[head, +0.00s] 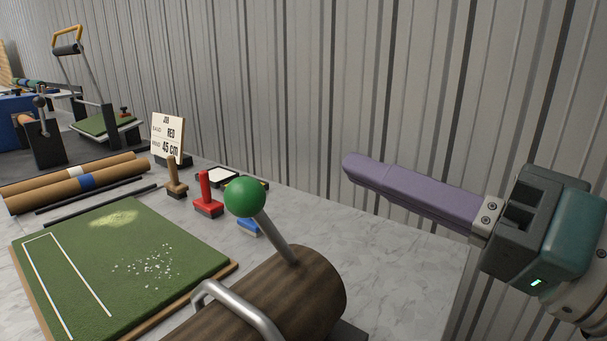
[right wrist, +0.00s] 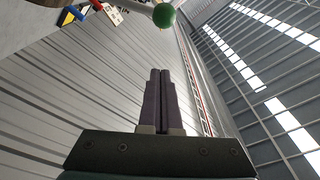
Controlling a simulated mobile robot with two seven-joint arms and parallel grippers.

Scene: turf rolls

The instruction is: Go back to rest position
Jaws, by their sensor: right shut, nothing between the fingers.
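My right gripper (head: 352,168) is raised at the right of the head view, to the right of and above the green-knobbed lever, apart from it. Its purple fingers point left. In the right wrist view its two fingers (right wrist: 160,75) lie together, shut with nothing between them. My left gripper is not in view.
A brown roller (head: 290,295) with a metal handle and a green knob (head: 245,197) stands at the table's front. A green turf mat (head: 130,260), stamps (head: 207,195), a job sign (head: 168,138) and rolls (head: 80,186) lie left. A corrugated wall (head: 300,90) stands behind.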

